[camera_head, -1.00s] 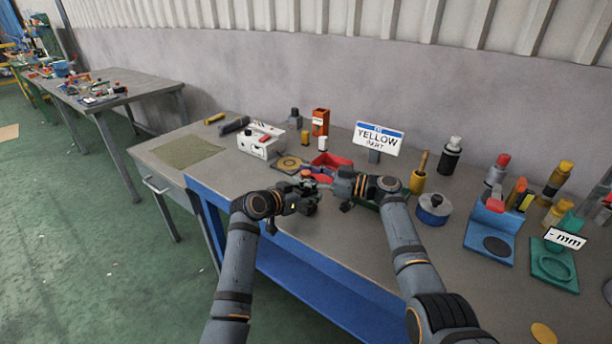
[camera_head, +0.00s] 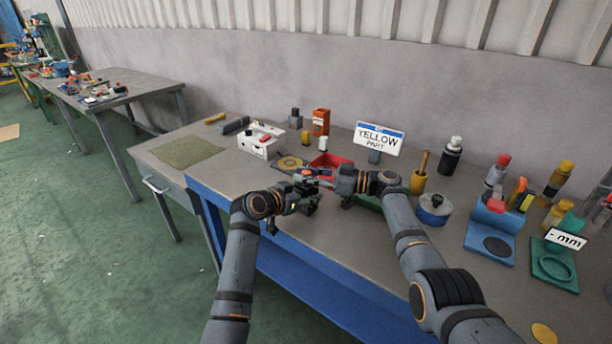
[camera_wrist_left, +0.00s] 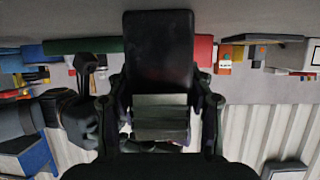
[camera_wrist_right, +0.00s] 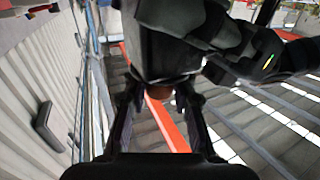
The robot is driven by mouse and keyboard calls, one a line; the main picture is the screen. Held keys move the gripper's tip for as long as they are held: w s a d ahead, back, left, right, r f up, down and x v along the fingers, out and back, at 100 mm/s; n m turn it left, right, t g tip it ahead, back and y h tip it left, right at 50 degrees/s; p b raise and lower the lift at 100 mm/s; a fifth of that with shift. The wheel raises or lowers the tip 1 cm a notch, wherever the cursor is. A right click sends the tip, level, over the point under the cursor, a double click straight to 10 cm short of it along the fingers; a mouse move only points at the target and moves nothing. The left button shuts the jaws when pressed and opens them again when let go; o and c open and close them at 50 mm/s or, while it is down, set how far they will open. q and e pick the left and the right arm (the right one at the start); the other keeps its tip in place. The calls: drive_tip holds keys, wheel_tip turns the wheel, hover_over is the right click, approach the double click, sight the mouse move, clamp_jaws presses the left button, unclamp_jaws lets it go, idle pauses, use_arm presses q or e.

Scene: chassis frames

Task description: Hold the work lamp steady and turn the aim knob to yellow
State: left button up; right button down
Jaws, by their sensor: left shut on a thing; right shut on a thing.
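The work lamp shows as a dark block (camera_wrist_left: 158,48) with a ribbed grey-green part below it in the left wrist view. My left gripper (camera_head: 312,192) is shut on the lamp, with one finger on each side of the ribbed part. A dark body also fills the top middle of the right wrist view (camera_wrist_right: 170,40). My right gripper (camera_head: 334,181) meets the left one above the bench and is shut on a small reddish-brown piece, likely the aim knob (camera_wrist_right: 180,102). The fingers and arms mostly hide the lamp in the head view. The knob's setting cannot be read.
A sign reading "YELLOW PART" (camera_head: 379,139) stands behind the grippers. A red tray (camera_head: 331,160), a white box (camera_head: 262,141) and a yellow disc (camera_head: 290,163) lie close by. Bottles and blue and green holders (camera_head: 492,237) stand at right.

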drive_tip(key=shift+d, duration=0.1)
drive_tip(key=c, duration=1.1)
unclamp_jaws()
drive_tip(key=shift+o, duration=0.2)
drive_tip(key=v, duration=1.2)
